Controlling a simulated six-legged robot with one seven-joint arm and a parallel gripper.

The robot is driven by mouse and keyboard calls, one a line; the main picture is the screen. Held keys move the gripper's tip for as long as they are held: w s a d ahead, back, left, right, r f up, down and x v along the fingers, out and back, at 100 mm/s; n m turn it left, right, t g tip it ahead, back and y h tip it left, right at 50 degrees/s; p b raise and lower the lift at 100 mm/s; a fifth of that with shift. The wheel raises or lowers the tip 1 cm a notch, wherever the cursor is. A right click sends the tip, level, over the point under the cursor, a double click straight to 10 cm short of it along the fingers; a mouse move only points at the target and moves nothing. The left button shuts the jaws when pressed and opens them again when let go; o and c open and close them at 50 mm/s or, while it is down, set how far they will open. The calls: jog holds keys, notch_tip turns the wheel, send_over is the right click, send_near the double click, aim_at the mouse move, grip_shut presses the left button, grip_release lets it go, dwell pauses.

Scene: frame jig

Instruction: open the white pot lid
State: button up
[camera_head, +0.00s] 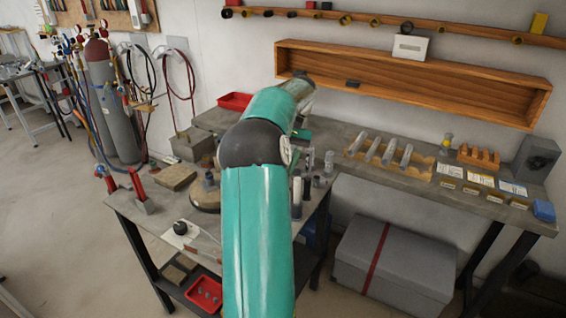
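My teal arm rises through the middle of the view and bends at a dark joint above the bench. Its far links hide the end of the arm, and I cannot make out my gripper or its fingers. A small whitish piece with a round black knob (181,228) sits near the front left of the bench. It may be the white pot lid, but it is too small to be sure. I see no other clear white pot, though my arm hides part of the bench.
A red tray (234,101) lies at the back. A grey box (395,262) stands under the right bench. Gas cylinders (112,110) stand left.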

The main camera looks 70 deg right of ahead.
dwell(0.4)
jog(key=w+a+r+n+h, duration=0.1)
jog(key=w+a+r, duration=0.1)
jog(key=w+a, duration=0.45)
jog(key=w+a+r+n+h, duration=0.1)
jog(key=w+a+r+n, duration=0.15)
jog(key=a, duration=0.75)
jog(key=w+a+r+n+h, duration=0.1)
jog(key=w+a+r+h, duration=0.15)
jog(key=w+a, duration=0.5)
jog(key=s+a+f+n+t, duration=0.1)
jog(key=s+a+n, duration=0.1)
jog(key=a, duration=0.7)
jog(key=s+a+f+n+t+h, duration=0.1)
jog(key=s+a+n+t, duration=0.1)
jog(key=a, duration=0.8)
jog(key=s+a+f+n+t, duration=0.1)
jog(key=s+a+f+n, duration=0.1)
jog(key=a, duration=0.7)
jog(key=shift+s+a+t, duration=0.3)
jog(key=shift+s+a, duration=0.1)
jog(key=shift+s, duration=0.5)
jog(key=shift+h, duration=0.25)
